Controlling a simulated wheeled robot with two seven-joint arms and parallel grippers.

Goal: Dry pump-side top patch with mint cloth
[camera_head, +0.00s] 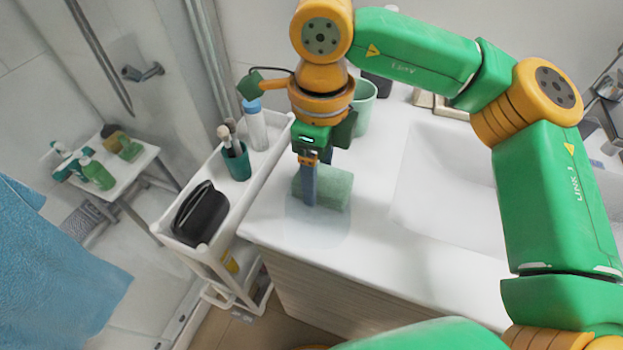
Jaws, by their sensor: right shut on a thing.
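The mint cloth (335,188) looks like a thick, pale green folded block. It is at the counter top near the left front corner. My right gripper (309,196) points down and is shut on the cloth, with one finger showing on its near side. A faint, glossy bluish patch (322,232) lies on the white counter top (372,222), just in front of and partly under the cloth. Whether the cloth's underside touches the counter is hard to tell. My left gripper is not in view.
A white sink basin (455,190) is to the right. A mint cup (363,105) stands behind the gripper. Left of the counter, a white cart (222,222) holds a black bag (200,213), a teal brush cup (237,162) and a blue-capped bottle (257,128). A stool (125,178) holds several bottles.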

